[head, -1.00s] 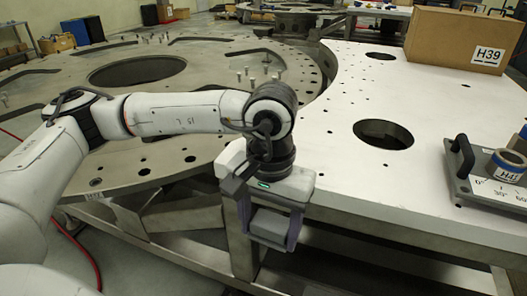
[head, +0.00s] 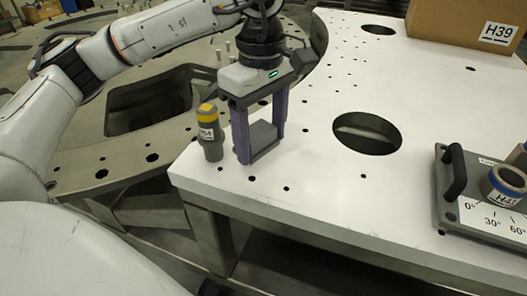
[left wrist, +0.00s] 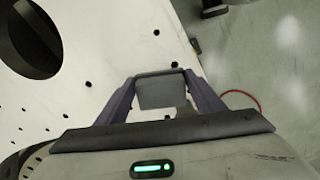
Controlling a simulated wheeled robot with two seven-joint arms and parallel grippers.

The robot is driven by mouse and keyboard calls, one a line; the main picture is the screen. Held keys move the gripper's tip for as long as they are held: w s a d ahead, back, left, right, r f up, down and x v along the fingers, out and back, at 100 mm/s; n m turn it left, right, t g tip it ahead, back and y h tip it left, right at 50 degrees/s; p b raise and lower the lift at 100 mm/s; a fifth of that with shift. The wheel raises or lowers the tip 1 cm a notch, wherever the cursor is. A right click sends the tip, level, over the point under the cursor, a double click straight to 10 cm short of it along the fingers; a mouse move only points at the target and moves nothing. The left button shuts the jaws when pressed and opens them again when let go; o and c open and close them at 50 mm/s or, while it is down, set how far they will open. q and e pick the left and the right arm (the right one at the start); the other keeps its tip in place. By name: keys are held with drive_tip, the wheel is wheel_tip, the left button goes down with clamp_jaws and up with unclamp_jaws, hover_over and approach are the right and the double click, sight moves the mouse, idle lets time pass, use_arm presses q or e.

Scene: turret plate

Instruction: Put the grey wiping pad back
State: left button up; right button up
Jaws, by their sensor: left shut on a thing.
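The grey wiping pad (head: 263,138) is a small grey block between the fingertips of my left gripper (head: 262,140), which is shut on it. The gripper points down over the near left corner of the white table plate (head: 320,205). I cannot tell whether the pad touches the plate. In the left wrist view the pad (left wrist: 160,92) sits between both purple-grey fingers, with the plate's edge beyond it. My right gripper is not in view.
A grey cylinder with a yellow top (head: 209,132) stands on the plate corner just left of the gripper. A round hole (head: 366,133) is to the right. A handled angle fixture (head: 475,215) is at right; a cardboard box (head: 460,25) is behind.

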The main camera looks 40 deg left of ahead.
sight(262, 169)
use_arm(q)
drive_tip(key=shift+f, duration=2.55)
drive_tip(key=o, duration=1)
drive_tip(key=shift+w, duration=0.1)
drive_tip(key=shift+o, duration=0.2)
drive_tip(key=shift+r, duration=0.1)
wheel_tip(262, 169, up, 12)
drive_tip(key=shift+r, duration=0.15)
